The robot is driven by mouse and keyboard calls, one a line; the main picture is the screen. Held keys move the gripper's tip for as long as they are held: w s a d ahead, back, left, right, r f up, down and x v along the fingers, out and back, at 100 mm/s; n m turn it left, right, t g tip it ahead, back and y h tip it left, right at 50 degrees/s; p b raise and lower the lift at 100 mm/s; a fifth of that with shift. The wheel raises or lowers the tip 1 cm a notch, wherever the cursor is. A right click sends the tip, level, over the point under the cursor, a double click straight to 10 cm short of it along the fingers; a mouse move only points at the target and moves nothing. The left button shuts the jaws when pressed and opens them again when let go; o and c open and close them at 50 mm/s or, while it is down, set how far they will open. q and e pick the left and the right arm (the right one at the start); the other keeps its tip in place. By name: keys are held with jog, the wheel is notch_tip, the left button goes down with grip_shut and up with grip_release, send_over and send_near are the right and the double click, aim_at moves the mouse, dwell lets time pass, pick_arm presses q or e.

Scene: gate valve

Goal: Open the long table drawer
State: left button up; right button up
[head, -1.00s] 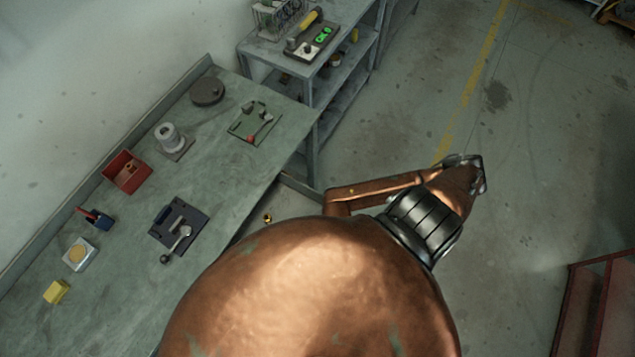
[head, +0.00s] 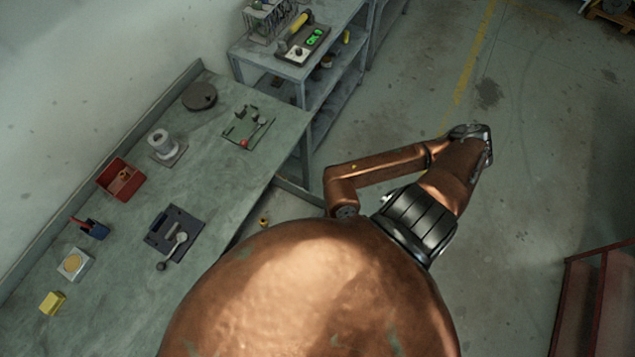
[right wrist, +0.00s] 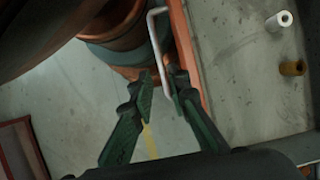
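In the right wrist view, a pale bar handle (right wrist: 157,45) stands along the reddish-orange front edge (right wrist: 187,52) of what looks like the long drawer. The grey surface (right wrist: 235,95) behind that edge looks like the drawer's inside, so the drawer appears pulled partway out. My right gripper (right wrist: 162,78) is open, with the handle's lower part between its dark fingers, closer to the right finger. In the head view, a grey drawer side (head: 298,191) juts from the table (head: 225,180). My body hides the handle and right gripper there. My left gripper is not in view.
A white cylinder (right wrist: 279,20) and a brass cylinder (right wrist: 292,68) lie on the grey surface. A shelf unit (head: 300,68) stands beyond the table. Open floor (head: 535,190) lies right of my arm, with a red frame (head: 600,290) at the lower right.

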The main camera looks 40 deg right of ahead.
jog(key=shift+v, duration=1.6)
jog(key=shift+s, duration=0.1)
